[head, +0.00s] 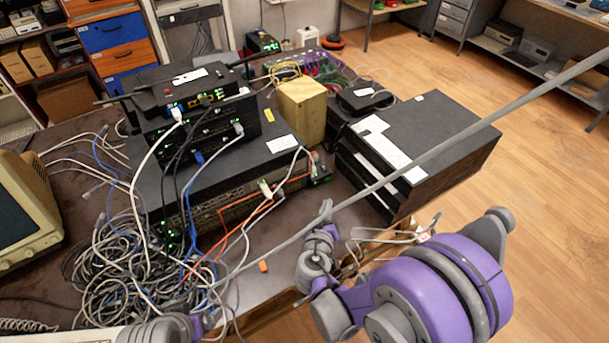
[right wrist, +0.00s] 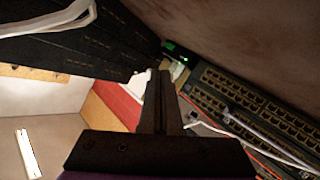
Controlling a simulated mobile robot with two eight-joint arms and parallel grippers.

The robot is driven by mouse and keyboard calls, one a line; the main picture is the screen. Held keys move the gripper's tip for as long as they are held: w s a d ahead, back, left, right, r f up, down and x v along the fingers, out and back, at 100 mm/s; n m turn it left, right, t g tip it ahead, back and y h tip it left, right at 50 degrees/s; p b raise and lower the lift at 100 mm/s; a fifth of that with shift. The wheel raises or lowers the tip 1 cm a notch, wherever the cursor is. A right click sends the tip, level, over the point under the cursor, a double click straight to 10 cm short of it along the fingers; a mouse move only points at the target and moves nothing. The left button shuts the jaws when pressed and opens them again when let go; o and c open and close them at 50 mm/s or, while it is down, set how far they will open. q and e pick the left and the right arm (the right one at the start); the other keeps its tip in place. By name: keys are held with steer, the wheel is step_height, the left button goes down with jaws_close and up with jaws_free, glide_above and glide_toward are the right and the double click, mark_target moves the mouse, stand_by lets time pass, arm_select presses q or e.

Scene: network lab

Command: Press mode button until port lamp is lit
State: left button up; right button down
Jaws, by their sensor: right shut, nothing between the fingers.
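The network switch (head: 235,205) is the wide dark unit at the bottom of the stack on the table, with rows of ports along its front. Its port rows (right wrist: 255,105) fill the right of the right wrist view. Small green lights (right wrist: 170,46) glow near the unit's end there. I cannot pick out the mode button or single port lamps. My right gripper (right wrist: 161,75) is shut and empty, its fingers pointing toward that lit end; I cannot tell whether they touch it. In the head view it is small, near the switch's right end. Only part of my left arm shows at the bottom left.
A black box stack (head: 430,140) stands right of the switch, close to my right gripper. A tan box (head: 302,110) sits behind the switch. Tangled cables (head: 135,265) cover the table's front left; orange and white cables hang before the ports. A monitor (head: 22,205) stands at left.

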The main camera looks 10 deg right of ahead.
mark_target(304, 175)
steer(key=w+a, duration=0.1)
steer(key=w, duration=0.4)
steer(key=w+a+p, duration=0.1)
steer(key=w, duration=0.1)
steer(key=shift+w+a, duration=0.2)
steer(key=shift+a, duration=0.1)
arm_select(q)
steer(key=shift+w+r, duration=0.1)
steer(key=shift+r, duration=0.55)
arm_select(e)
steer(key=shift+w+a, duration=0.2)
steer(key=shift+w, duration=0.25)
steer(key=shift+w, duration=0.15)
stand_by(0.8)
steer(key=shift+w+a, duration=0.1)
steer(key=shift+w, duration=0.15)
steer(key=shift+w+a, duration=0.15)
steer(key=shift+w, duration=0.2)
stand_by(0.6)
arm_select(q)
steer(key=shift+f, duration=0.1)
arm_select(e)
steer(key=shift+s, duration=0.1)
arm_select(q)
steer(key=shift+f, duration=0.1)
arm_select(e)
steer(key=shift+s+d, duration=0.3)
steer(key=shift+s, duration=0.35)
steer(key=shift+s, duration=0.1)
